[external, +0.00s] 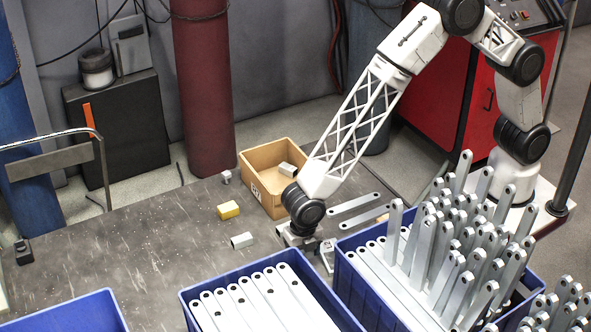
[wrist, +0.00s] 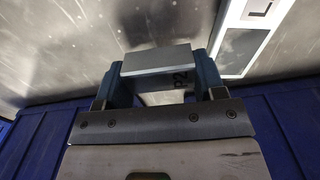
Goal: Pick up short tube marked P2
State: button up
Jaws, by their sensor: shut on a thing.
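The short tube marked P2 (wrist: 157,62) is a grey metal piece in the wrist view. Its end of the mark "P2" shows on its shaded side. My gripper (wrist: 162,78) is shut on it, with one finger at each end of the piece. In the external view my gripper (external: 299,240) is low over the grey table, just behind the blue bins. The held tube is mostly hidden there by my wrist. I cannot tell whether it touches the table.
Another short tube (external: 241,240) and a yellow block (external: 228,210) lie left of my gripper. A small grey piece (external: 226,177) lies farther back. A cardboard box (external: 252,190) holds one tube. Blue bins (external: 190,310) of long brackets stand in front.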

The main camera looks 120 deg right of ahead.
jog(key=s, duration=0.9)
jog(key=shift+s+a+r, duration=0.1)
jog(key=shift+a+r, duration=0.25)
jog(key=shift+r, duration=0.05)
jog(key=shift+s, duration=0.1)
